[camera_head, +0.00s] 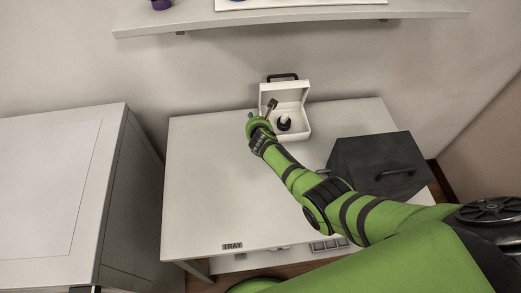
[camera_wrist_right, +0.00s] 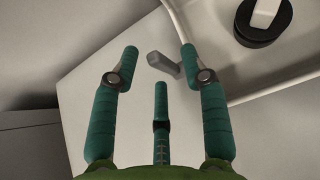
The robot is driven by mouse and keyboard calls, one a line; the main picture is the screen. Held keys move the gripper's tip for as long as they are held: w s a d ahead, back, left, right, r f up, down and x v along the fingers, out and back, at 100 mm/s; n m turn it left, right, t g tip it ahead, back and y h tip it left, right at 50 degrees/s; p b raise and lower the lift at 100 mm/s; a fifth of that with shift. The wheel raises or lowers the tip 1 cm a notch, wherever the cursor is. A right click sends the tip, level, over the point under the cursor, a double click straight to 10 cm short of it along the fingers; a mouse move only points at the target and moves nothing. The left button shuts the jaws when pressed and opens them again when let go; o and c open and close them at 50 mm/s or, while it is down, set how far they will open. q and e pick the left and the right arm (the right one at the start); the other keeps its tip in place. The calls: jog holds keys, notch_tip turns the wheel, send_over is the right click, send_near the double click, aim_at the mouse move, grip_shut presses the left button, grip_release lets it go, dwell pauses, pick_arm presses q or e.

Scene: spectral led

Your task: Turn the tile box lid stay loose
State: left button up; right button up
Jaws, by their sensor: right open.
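The white tile box (camera_head: 297,97) stands at the back of the white table with its lid raised and a black handle on top. My right gripper (camera_head: 259,115) is at the box's left side; it also shows in the wrist view (camera_wrist_right: 159,64). Its teal fingers are spread. A small grey lever (camera_wrist_right: 165,66), apparently the lid stay's, lies between the fingertips in that view, with gaps visible around it. In the head view a small dark piece (camera_head: 271,104) stands beside the hand; I cannot tell if it is the same lever. My left gripper is out of view.
A black round item with a white top (camera_head: 284,123) sits inside the box. A dark grey case (camera_head: 375,165) with a handle stands on the table's right. A shelf (camera_head: 300,22) hangs above. The table's left and front (camera_head: 215,195) are clear, with a TRAY label at the front edge.

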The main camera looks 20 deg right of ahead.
jog(key=shift+s+a+r, duration=0.1)
jog(key=shift+s+r, duration=0.15)
jog(key=shift+s, duration=0.15)
jog(key=s, duration=0.4)
jog(key=s+a, duration=0.1)
jog(key=s, duration=0.3)
jog(key=s+a, duration=0.1)
jog(key=s, duration=0.2)
jog(key=shift+s+a, duration=0.25)
jog(key=shift+s, duration=0.15)
